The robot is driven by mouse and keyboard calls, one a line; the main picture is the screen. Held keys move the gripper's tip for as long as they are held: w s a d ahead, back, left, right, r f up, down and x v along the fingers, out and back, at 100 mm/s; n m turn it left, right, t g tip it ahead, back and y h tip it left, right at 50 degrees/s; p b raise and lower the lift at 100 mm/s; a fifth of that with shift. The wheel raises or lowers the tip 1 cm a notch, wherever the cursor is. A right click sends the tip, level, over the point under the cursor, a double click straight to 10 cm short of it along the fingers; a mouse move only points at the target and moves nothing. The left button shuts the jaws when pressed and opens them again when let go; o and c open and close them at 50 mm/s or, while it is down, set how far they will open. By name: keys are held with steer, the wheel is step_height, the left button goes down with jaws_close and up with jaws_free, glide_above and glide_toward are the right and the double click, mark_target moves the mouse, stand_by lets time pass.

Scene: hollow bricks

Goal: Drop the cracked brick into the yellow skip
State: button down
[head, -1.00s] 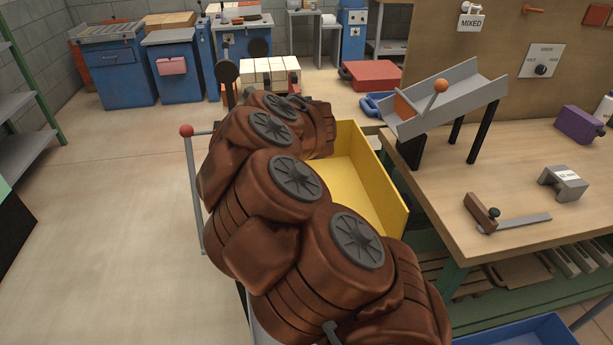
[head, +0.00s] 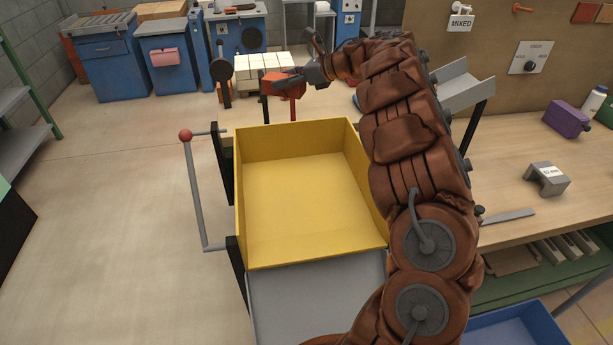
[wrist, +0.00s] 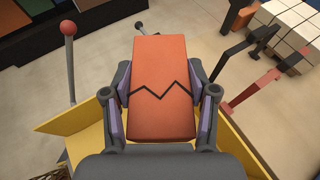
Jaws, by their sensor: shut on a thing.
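The cracked brick (wrist: 162,85) is orange with a dark zigzag crack across its face. In the wrist view my gripper (wrist: 163,100) is shut on it, with a finger on each side. In the head view my gripper (head: 290,80) holds the red-orange brick (head: 284,90) raised near the skip's far edge; the fingers partly hide it. The yellow skip (head: 310,205) stands open and empty in the head view. Its yellow walls (wrist: 85,135) show below the brick in the wrist view. I cannot tell whether the brick is over the skip's opening.
A red-knobbed lever (head: 186,135) stands left of the skip. Pale blocks (head: 250,68) sit stacked beyond it, near a red post (head: 293,108). A workbench (head: 510,190) with a grey chute (head: 462,88) is on the right. The floor at left is clear.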

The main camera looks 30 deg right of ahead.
steer(key=d, duration=0.1)
steer(key=s+d+r, duration=0.1)
steer(key=d, duration=0.2)
steer(key=shift+s+r, duration=0.3)
steer(key=shift+r, duration=0.05)
steer(key=shift+f+p, duration=0.3)
steer(key=shift+f, duration=2.65)
steer(key=shift+c, duration=1.2)
jaws_free()
steer(key=v, duration=1.2)
